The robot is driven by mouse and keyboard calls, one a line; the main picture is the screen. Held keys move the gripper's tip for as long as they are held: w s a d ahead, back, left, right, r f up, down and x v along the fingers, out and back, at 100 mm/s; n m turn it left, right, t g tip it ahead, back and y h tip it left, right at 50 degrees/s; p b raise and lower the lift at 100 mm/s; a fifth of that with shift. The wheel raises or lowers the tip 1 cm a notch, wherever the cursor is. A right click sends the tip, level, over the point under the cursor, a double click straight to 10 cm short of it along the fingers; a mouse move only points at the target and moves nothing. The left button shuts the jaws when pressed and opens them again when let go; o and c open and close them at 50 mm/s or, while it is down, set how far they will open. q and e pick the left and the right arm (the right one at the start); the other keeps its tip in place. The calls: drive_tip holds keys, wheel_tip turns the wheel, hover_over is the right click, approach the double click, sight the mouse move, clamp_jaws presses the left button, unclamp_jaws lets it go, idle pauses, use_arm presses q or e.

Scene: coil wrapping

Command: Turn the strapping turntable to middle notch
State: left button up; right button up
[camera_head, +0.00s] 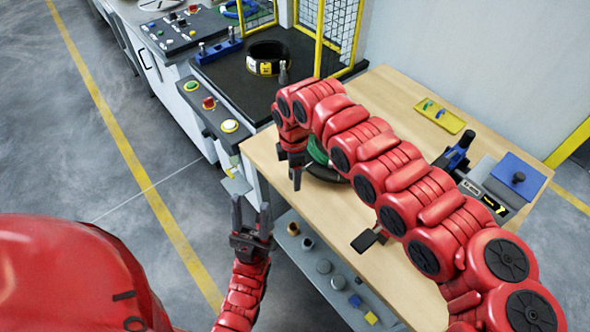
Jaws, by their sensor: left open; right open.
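A dark round piece with a green coil (318,152) sits on the wooden table, mostly hidden behind my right arm. It looks like the strapping turntable, but its notches cannot be made out. A black paddle-like handle (366,240) sticks out over the table nearer to me; I cannot tell whether it joins the turntable. My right gripper (295,180) points down just left of the green coil; whether it touches anything is unclear. My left gripper (251,206) is open and empty, pointing up, in front of the table's left edge and apart from the coil.
A wrapping station (225,75) with a black coil (268,57), yellow mesh guard and push buttons stands behind left. The wooden table (400,110) also bears a yellow tray (440,115) and a blue-topped device (517,175). A lower shelf (300,265) holds small parts. The floor at left is clear.

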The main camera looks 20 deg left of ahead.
drive_tip(key=shift+o, duration=0.6)
drive_tip(key=shift+r, duration=0.2)
drive_tip(key=shift+w+r, duration=0.1)
drive_tip(key=shift+w, duration=0.15)
drive_tip(key=shift+w+a+r, duration=0.1)
drive_tip(key=shift+r, duration=0.2)
wheel_tip(320, 180, up, 8)
drive_tip(key=shift+a+f+b, duration=0.1)
drive_tip(key=shift+f+b, duration=0.15)
drive_tip(key=shift+b, duration=0.9)
wheel_tip(320, 180, up, 9)
drive_tip(key=shift+s, duration=0.25)
